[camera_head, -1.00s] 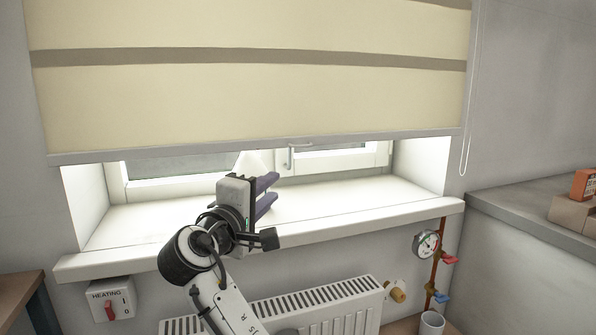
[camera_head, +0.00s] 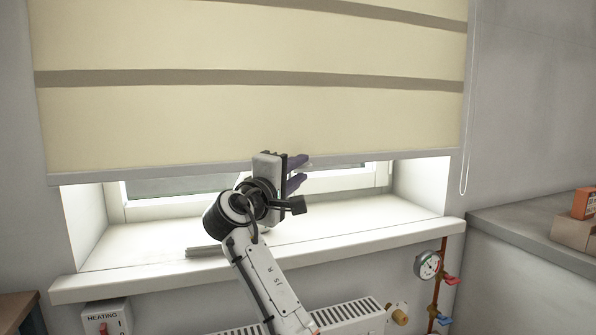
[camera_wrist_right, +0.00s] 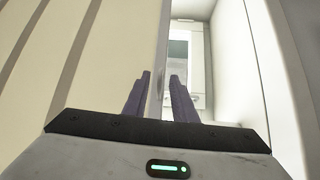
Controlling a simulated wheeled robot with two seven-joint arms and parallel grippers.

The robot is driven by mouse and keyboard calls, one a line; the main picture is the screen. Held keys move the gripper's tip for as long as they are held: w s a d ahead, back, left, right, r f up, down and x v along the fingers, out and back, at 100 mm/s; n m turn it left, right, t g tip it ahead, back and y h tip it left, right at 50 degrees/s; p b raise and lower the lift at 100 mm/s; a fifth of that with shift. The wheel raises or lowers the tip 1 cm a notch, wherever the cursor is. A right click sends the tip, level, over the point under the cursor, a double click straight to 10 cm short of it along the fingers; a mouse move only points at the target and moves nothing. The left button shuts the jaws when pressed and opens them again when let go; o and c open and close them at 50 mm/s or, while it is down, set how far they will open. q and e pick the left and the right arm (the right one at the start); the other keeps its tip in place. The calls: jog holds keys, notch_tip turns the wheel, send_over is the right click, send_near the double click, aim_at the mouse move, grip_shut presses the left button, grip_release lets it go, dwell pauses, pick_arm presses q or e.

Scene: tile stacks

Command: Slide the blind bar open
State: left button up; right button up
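The cream roller blind (camera_head: 200,125) hangs over the upper window, and its pale blind bar (camera_head: 160,172) runs along the lower edge. My right gripper (camera_head: 304,173) is at the bar, right of the blind's middle, with its two purple fingers spread one above the other. In the right wrist view the fingers (camera_wrist_right: 158,85) stand apart, and the edge of the blind bar (camera_wrist_right: 160,55) runs between them. Whether either finger touches the bar cannot be told. My right wrist hides a short part of the bar. My left gripper is not in view.
The white windowsill (camera_head: 370,240) lies below, with a small grey flat item (camera_head: 205,251) on it. A radiator (camera_head: 345,318) stands under the sill. A pull cord (camera_head: 467,120) hangs at the right. A grey counter (camera_head: 530,225) stands at the right.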

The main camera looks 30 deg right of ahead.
grip_shut()
dwell(1.4)
